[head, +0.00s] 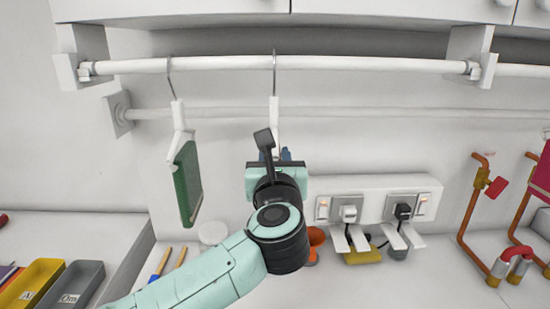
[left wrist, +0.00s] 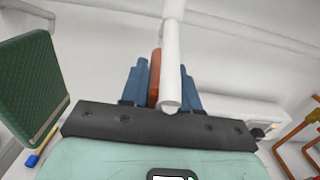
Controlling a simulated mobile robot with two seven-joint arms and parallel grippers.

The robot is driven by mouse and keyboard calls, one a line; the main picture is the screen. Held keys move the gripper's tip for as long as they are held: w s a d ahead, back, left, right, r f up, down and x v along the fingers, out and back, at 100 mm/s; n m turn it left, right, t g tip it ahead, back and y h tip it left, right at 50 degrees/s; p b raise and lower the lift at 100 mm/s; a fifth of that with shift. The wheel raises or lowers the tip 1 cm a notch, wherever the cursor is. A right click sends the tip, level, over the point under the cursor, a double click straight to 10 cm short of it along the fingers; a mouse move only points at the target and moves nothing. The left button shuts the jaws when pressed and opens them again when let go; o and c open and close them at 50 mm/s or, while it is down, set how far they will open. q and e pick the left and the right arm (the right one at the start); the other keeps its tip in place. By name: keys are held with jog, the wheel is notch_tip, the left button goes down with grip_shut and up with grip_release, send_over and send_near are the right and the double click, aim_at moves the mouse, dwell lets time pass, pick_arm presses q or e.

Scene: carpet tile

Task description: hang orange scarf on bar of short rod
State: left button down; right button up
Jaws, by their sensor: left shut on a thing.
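My left gripper (head: 285,155) is raised in front of the white bar of the rod (head: 365,64) in the head view. In the left wrist view its blue fingers (left wrist: 160,78) are shut on the orange scarf (left wrist: 154,78), which shows as a narrow reddish-orange strip beside a white hanger stem (left wrist: 171,60). The same white hanger (head: 274,106) rises from the gripper in the head view, its thin hook crossing the bar. I cannot tell whether the hook rests on the bar. The gripper hides most of the scarf. My right gripper is not in view.
A second white rod (head: 400,113) runs behind. Sockets (head: 350,210) and orange pipes (head: 470,212) are to the right. The bar's right half is clear.

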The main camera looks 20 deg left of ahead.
pick_arm(q)
jog(key=shift+w+a+f, duration=0.25)
jog(key=shift+w+f, duration=0.1)
jog(key=shift+f, duration=0.05)
jog(key=c, duration=0.8)
grip_release()
jog(key=b+v, duration=0.2)
jog(key=v, duration=1.1)
jog(key=shift+s+d, duration=0.1)
jog(key=shift+s, duration=0.1)
